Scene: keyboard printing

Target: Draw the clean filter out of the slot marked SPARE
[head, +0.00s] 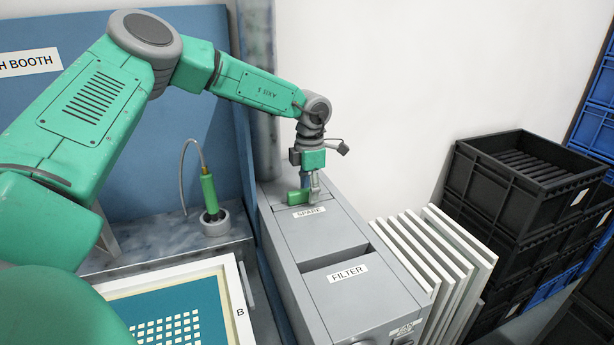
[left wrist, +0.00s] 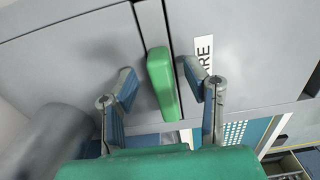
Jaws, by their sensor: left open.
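The grey cabinet (head: 289,236) has a front lid marked FILTER (head: 348,273) and a rear section with a small label (head: 309,212) that seems to read SPARE. The tab also shows in the head view (head: 297,196). My left gripper (left wrist: 160,82) is open, with one finger on each side of the tab and visible gaps to both. The filter body below the tab is hidden. My right gripper is not in view.
White panels (head: 440,250) stand in a row right of the cabinet. Black crates (head: 520,190) are stacked further right. At left are a green-handled tool (head: 209,190) in a round holder and a white-framed screen (head: 240,300). A grey post (head: 258,90) rises behind the cabinet.

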